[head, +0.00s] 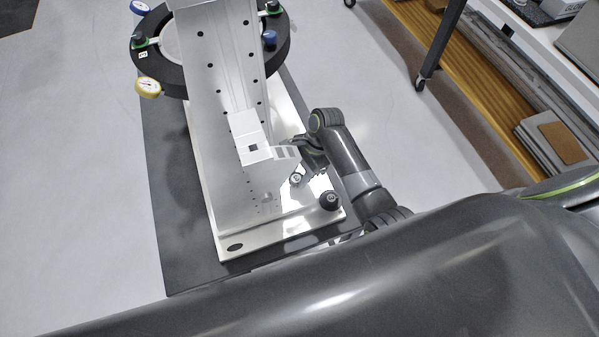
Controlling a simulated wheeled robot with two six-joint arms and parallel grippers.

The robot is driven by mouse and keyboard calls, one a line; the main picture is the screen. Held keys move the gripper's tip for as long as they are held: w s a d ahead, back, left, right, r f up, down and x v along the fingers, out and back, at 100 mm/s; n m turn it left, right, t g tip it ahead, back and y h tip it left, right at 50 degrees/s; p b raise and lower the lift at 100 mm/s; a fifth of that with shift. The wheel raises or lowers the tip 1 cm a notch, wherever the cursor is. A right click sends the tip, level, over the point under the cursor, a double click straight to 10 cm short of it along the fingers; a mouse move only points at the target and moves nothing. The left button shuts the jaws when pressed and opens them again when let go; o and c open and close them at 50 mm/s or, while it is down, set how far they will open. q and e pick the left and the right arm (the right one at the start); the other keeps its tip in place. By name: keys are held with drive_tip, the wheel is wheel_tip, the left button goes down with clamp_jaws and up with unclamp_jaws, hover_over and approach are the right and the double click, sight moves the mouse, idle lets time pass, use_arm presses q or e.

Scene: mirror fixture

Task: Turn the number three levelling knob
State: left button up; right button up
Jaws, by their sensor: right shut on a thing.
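A tall silver mirror fixture stands on a bright metal base plate (233,246). At its top, a black ring (174,75) carries green-collared knobs (141,42), one at the left and one at the right (272,8). I cannot make out which knob is number three. My right gripper (301,148) is beside the column's lower right side, next to a white block (247,132). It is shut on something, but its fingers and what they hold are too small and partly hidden. A small round fitting (297,179) is just below it. My left gripper is not in view.
A black ball-shaped knob (330,201) sits at the base plate's right corner, close to my right forearm. Coloured round parts, yellow (148,88) and blue (269,38), hang around the ring. A bench with shelves (545,110) runs along the right.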

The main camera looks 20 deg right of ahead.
drive_tip(key=shift+w+n, duration=0.1)
drive_tip(key=shift+n, duration=0.3)
drive_tip(key=o, duration=1)
drive_tip(key=shift+r, duration=0.1)
